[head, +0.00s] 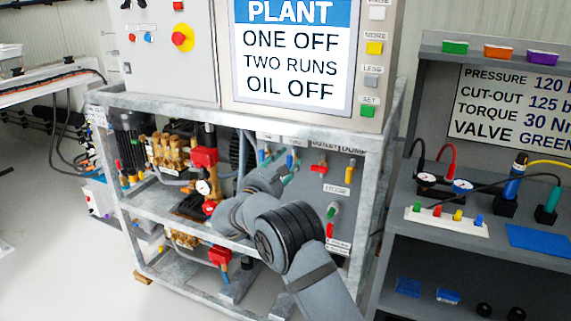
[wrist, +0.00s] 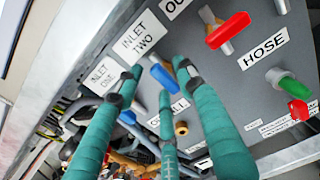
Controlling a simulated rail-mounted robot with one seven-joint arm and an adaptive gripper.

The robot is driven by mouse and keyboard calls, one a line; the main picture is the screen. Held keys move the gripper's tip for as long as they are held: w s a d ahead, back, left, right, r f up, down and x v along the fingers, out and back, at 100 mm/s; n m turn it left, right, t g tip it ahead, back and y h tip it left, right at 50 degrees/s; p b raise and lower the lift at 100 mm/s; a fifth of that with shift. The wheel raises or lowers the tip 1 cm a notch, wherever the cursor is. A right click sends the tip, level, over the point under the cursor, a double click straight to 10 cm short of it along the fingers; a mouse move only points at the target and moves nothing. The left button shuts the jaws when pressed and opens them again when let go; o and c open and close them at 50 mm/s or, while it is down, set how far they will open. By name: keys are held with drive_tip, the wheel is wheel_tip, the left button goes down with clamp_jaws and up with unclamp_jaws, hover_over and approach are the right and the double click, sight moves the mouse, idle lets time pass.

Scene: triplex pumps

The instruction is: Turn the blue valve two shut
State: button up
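In the wrist view, a blue valve handle (wrist: 164,77) sits on the grey panel under the label INLET TWO (wrist: 139,37). A second blue handle (wrist: 127,116) is by the label INLET ONE (wrist: 103,75), partly behind a finger. My gripper (wrist: 157,84) has three teal fingers, spread open, with their tips around the INLET TWO handle. I cannot tell whether any finger touches it. In the head view, my gripper (head: 281,166) is at the panel's upper left, and my arm hides part of the panel. Small blue handles (head: 262,157) show there beside the fingers.
The galvanised frame (head: 368,190) surrounds the panel. A sign (head: 291,52) reads "ONE OFF, TWO RUNS, OIL OFF". A grey shelf (head: 400,205) stands right.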

clamp_jaws()
idle(0.5)
